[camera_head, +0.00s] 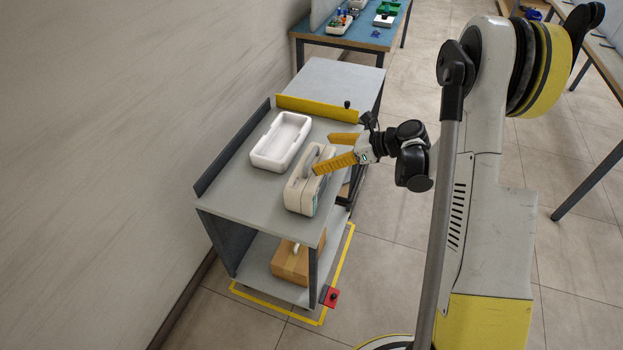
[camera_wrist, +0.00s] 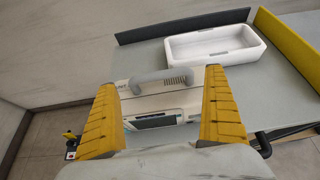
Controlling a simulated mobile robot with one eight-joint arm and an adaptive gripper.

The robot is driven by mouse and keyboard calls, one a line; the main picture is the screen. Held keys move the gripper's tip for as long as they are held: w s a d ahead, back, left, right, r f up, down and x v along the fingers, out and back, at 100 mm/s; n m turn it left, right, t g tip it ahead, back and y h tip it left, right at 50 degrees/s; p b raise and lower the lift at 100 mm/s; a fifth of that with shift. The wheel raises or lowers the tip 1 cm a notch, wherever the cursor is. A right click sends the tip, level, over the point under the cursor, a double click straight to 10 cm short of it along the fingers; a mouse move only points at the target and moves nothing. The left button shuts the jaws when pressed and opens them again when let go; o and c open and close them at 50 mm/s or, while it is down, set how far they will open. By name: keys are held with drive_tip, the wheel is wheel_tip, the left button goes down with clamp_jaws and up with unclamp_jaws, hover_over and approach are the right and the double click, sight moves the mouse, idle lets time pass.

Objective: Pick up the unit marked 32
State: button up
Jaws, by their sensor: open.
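A white-grey unit with a grey carry handle (camera_head: 303,187) stands on the grey cart top near its right edge. In the wrist view the unit (camera_wrist: 158,104) shows between my fingers, with its handle on top and a dark panel on its near face. No number 32 can be read on it in either view. My gripper (camera_head: 325,152) is open, its two orange fingers pointing at the unit. In the wrist view my gripper (camera_wrist: 158,120) has one finger on each side of the unit; I cannot tell whether they touch it.
A white empty tray (camera_head: 257,155) sits behind the unit on the cart (camera_head: 232,205). A yellow lip (camera_head: 318,108) edges the cart's far end. A cardboard box (camera_head: 291,262) lies on the lower shelf. A wall runs along the left. A blue table (camera_head: 345,38) stands farther back.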

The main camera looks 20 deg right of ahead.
sight(313, 156)
drive_tip(key=b+x, duration=0.2)
drive_tip(key=x, duration=0.2)
drive_tip(key=shift+a+f, duration=0.3)
drive_tip(key=shift+r, duration=0.1)
drive_tip(key=shift+w, duration=0.1)
drive_tip(key=c, duration=1.2)
drive_tip(key=shift+r, duration=0.1)
